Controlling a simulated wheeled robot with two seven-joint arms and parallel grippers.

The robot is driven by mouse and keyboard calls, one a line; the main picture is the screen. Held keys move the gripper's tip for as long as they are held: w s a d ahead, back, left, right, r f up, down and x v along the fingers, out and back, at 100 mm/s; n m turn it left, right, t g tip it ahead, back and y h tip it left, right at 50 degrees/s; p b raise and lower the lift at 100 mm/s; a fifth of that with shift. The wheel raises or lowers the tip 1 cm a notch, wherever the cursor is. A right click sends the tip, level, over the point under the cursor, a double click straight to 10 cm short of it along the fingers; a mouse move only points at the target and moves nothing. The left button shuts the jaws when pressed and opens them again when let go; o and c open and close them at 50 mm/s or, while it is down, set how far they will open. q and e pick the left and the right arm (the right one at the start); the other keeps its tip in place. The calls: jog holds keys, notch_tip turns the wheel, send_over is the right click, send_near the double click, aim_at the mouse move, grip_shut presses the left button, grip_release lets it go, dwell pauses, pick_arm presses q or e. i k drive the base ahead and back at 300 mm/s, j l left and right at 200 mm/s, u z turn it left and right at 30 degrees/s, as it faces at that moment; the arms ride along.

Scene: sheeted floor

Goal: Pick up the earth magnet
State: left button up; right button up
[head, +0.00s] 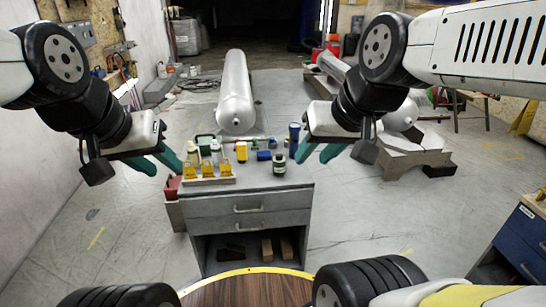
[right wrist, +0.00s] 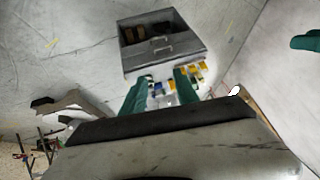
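Several small items stand on the grey drawer cabinet (head: 290,184). They include yellow pieces on a light board (head: 209,181), a yellow bottle (head: 241,152), a blue block (head: 264,156), a dark green jar (head: 279,164) and a dark blue cylinder (head: 294,136). I cannot tell which of them is the earth magnet. My left gripper (head: 156,162) is open and empty, left of the items. My right gripper (head: 317,152) is open, to the right of the jar in the head view. The right wrist view also shows its green fingers (right wrist: 160,92) apart with nothing held.
A large grey gas cylinder (head: 236,95) lies on the floor behind the cabinet. A blue cabinet (head: 525,240) stands at the right edge. A round wooden top (head: 245,290) with a yellow rim is nearest me. The sheeted floor (head: 365,225) is clear right of the cabinet.

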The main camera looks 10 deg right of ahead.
aim_at(279, 167)
jog(key=i+l, duration=0.8)
jog(key=i, duration=0.15)
